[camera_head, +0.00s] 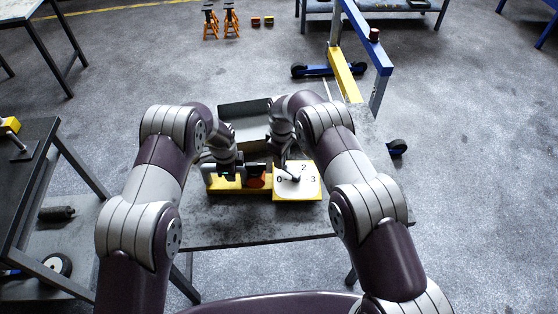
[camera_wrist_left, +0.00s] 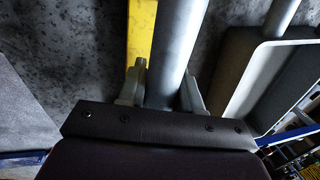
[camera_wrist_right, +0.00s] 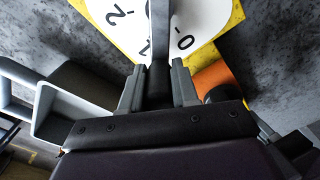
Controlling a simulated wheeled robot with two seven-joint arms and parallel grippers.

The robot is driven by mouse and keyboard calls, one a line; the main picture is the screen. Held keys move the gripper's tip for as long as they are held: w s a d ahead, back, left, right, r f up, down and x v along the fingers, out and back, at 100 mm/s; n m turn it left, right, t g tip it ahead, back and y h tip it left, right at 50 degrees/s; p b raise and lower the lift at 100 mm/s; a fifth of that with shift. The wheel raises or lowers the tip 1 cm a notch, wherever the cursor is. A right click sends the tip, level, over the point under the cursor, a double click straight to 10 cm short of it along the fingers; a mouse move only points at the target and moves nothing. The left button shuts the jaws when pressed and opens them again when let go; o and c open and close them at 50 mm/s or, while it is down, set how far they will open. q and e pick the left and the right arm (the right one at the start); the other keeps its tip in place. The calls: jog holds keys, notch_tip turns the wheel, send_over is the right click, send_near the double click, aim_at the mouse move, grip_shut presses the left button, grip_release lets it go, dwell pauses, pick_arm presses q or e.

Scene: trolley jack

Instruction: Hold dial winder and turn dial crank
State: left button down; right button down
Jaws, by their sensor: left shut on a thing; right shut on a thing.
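My left gripper (camera_head: 222,172) is shut on a thick grey bar (camera_wrist_left: 172,45) above the yellow base (camera_wrist_left: 141,30). My right gripper (camera_wrist_right: 158,88) is shut on the black grip of the dial crank (camera_wrist_right: 158,80). The crank's dark arm reaches over the white face (camera_wrist_right: 195,15), between the 2 and the 0. My right wrist partly hides the crank in the head view.
An open grey tray (camera_head: 243,108) stands behind the winder on the worktable (camera_head: 240,233). An orange-red part (camera_head: 256,182) sits between my grippers. A blue and yellow hoist (camera_head: 345,75) stands beyond the table. The table's front is clear.

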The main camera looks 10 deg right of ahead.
jog(key=d+m, duration=0.1)
jog(key=m, duration=0.1)
jog(key=w+d+m, duration=0.1)
jog(key=m, duration=0.1)
jog(key=shift+w+d+m, duration=0.15)
jog(key=shift+w+m, duration=0.05)
jog(key=shift+m, duration=0.2)
jog(key=d+m, duration=0.2)
jog(key=m, duration=0.1)
jog(key=shift+w+m, duration=0.15)
jog(key=shift+m, duration=0.15)
pick_arm(q)
jog(key=shift+a, duration=0.1)
pick_arm(e)
jog(key=d+m, duration=0.1)
jog(key=m, duration=0.2)
jog(key=shift+d+m, duration=0.3)
jog(key=shift+d, duration=0.1)
jog(key=shift+s+d+m, duration=0.35)
jog(key=shift+d+m, duration=0.1)
jog(key=shift+m, duration=0.5)
jog(key=shift+s+d+m, duration=0.3)
jog(key=shift+d+m, duration=0.15)
jog(key=shift+m, duration=0.5)
jog(key=shift+f, duration=0.1)
jog(key=c, duration=0.8)
grip_release()
jog(key=shift+c, duration=0.2)
